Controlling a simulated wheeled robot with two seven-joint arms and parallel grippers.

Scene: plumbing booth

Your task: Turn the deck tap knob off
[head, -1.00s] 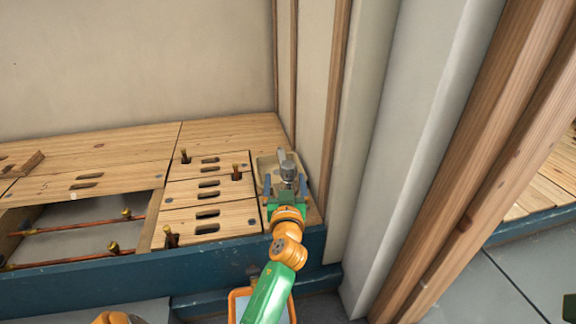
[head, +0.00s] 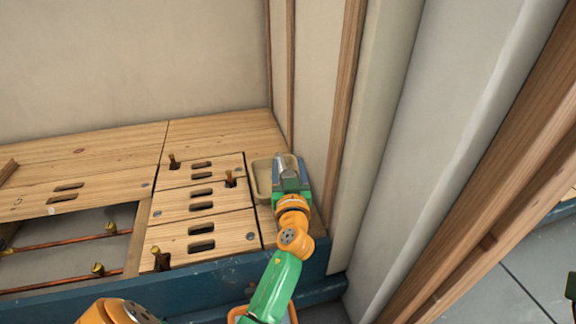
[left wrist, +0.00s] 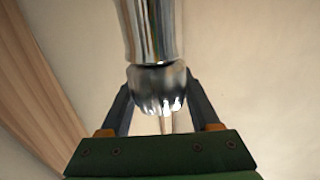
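The deck tap (left wrist: 150,28) is shiny chrome and fills the top middle of the left wrist view. Its ribbed, rounded knob (left wrist: 157,88) is at the near end, between my two dark fingers. My left gripper (head: 290,162) is at the tap, by the beige basin (head: 262,182) in the head view. Its fingers (left wrist: 158,90) lie against both sides of the knob, and it looks shut on it. In the head view the gripper covers most of the tap. My right gripper is not clearly in view.
A wall post (head: 345,110) stands close to the right of the tap. To the left are slotted wooden deck boards (head: 205,205) with copper pipe stubs, and an open bay with copper pipes (head: 65,243). A blue beam (head: 205,285) runs along the deck's front.

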